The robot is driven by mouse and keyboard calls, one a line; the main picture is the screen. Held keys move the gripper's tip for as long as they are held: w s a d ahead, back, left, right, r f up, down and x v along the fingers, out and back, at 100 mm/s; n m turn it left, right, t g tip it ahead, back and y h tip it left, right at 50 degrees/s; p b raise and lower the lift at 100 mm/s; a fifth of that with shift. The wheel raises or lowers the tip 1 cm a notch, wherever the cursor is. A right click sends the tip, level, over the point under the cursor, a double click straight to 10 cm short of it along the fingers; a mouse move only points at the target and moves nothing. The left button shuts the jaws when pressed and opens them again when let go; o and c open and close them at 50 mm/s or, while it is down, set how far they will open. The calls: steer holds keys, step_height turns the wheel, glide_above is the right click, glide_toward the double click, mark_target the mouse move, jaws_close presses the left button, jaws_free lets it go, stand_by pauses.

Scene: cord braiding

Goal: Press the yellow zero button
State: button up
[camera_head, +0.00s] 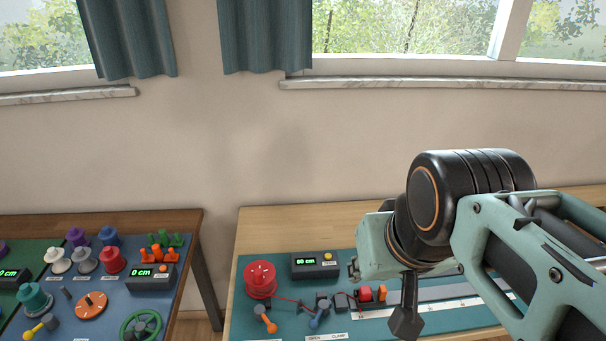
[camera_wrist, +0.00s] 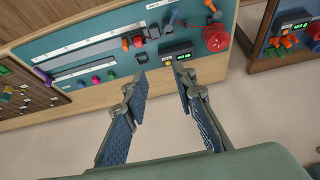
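The yellow zero button (camera_head: 328,256) is a small knob on the dark counter box (camera_head: 314,268), which reads "60 cm" in green, on the right table's teal board. In the wrist view the yellow button (camera_wrist: 168,63) and the box (camera_wrist: 177,53) lie just beyond my fingertips. My gripper (camera_wrist: 160,76) is open and empty, with a clear gap between its two fingers. In the head view my gripper (camera_head: 407,320) points down, to the right of the box. I see no contact with the button.
A red spool (camera_head: 261,279) stands left of the box, with a thin red cord running right. An orange lever (camera_head: 266,320) and a blue lever (camera_head: 320,315) stand in front. A red block (camera_head: 365,294) sits near a white ruler (camera_head: 432,306). Another table with a "0 cm" box (camera_head: 150,279) stands left.

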jaws_close()
stand_by(1.1)
